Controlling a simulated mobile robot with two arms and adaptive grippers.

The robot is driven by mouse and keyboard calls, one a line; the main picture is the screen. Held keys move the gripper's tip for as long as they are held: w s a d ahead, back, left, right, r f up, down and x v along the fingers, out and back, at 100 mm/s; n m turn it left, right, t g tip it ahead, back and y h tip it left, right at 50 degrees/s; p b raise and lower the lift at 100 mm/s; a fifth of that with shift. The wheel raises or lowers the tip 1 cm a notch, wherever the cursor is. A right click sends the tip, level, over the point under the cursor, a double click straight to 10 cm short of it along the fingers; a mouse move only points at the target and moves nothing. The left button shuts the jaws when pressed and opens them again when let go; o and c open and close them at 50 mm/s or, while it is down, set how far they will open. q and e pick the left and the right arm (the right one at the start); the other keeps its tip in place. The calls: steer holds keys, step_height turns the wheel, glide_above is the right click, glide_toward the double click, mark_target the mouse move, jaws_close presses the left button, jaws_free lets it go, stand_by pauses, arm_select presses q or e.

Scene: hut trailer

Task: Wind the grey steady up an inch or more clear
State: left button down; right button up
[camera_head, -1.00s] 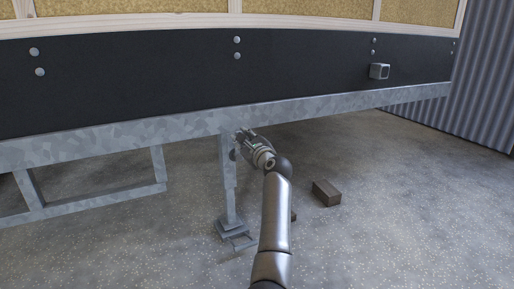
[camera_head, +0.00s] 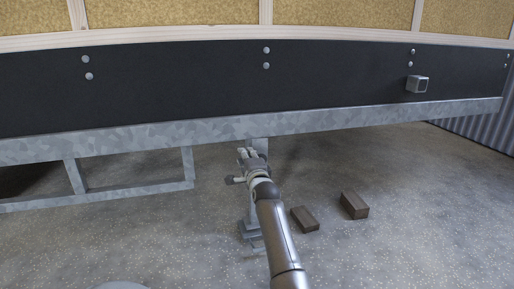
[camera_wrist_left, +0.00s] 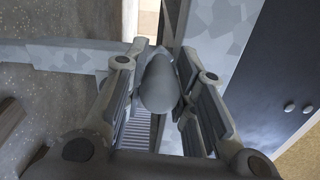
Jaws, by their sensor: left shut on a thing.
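The grey steady (camera_head: 252,212) is an upright metal leg under the galvanised chassis rail, with a flat foot (camera_head: 250,230) near the floor. My gripper and arm cover much of its middle. I cannot tell how much gap is under the foot. My left gripper (camera_head: 247,158) is in front of the leg, just below the rail. In the left wrist view a grey rounded knob (camera_wrist_left: 160,84) sits between the two fingers, which are shut on it. The rest of the winding handle is mostly hidden. My right gripper is not in view.
Two brown blocks (camera_head: 305,218) (camera_head: 354,205) lie on the floor right of the steady. The chassis rail (camera_head: 370,116) and black trailer side (camera_head: 340,75) run overhead. A galvanised step frame (camera_head: 130,192) hangs at left. A small square box (camera_head: 417,84) sticks out at right.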

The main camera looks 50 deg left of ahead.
arm_select(q)
steer(key=shift+s+a+f+n, duration=0.1)
steer(key=shift+s+f+n, duration=0.25)
steer(key=shift+f+n, duration=0.2)
steer(key=shift+s+a+f+b, duration=0.1)
steer(key=shift+s+f+b, duration=0.15)
steer(key=shift+f, duration=0.25)
steer(key=shift+s+a+f+b, duration=0.1)
steer(key=shift+s+f+b, duration=0.1)
steer(key=shift+f, duration=0.25)
steer(key=c, duration=1.2)
jaws_free()
steer(key=shift+s+a, duration=0.1)
steer(key=shift+o, duration=0.3)
steer(key=v, duration=0.7)
steer(key=shift+d, duration=0.3)
